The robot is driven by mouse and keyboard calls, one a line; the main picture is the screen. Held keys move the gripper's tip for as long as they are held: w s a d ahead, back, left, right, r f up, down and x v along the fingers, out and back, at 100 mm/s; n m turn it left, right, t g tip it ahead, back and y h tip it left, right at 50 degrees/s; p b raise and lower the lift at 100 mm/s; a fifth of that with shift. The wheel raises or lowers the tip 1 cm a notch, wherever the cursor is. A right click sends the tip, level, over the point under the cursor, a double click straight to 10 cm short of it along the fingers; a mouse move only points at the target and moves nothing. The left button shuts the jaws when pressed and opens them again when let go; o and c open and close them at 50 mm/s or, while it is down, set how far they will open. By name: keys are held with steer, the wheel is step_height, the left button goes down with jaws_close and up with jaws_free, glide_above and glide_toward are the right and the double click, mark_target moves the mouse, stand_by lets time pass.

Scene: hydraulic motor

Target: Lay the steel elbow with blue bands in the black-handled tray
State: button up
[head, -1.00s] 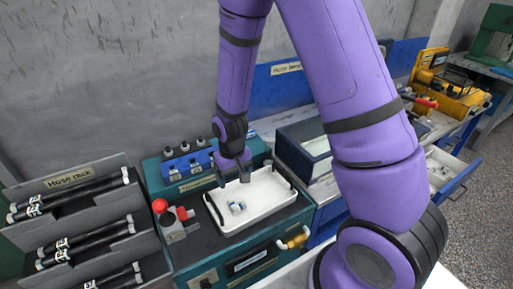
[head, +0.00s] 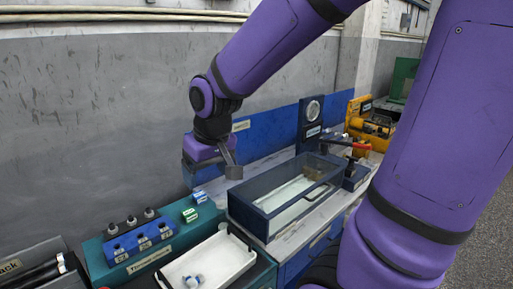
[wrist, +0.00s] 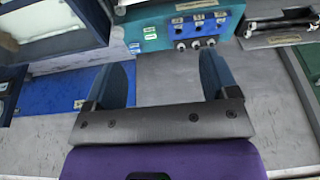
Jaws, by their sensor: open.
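The steel elbow with blue bands (head: 193,281) lies in the white tray (head: 243,262) with black handles, near the bottom of the head view. My gripper (head: 234,170) is raised up and to the right of the tray, near the wall, and holds nothing. In the wrist view my gripper (wrist: 163,85) shows two fingers spread wide apart with nothing between them. The elbow does not show clearly in the wrist view.
A glass-topped case (head: 285,195) stands right of the tray. A blue socket block (head: 140,240) and small green-and-white boxes (head: 195,205) sit behind the tray. A dial gauge stand (head: 312,115) and a yellow machine (head: 372,125) stand farther back right.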

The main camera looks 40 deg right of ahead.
steer(key=s+d+r+t, duration=0.2)
steer(key=s+r, duration=0.7)
steer(key=s, duration=0.4)
steer(key=shift+d, duration=0.2)
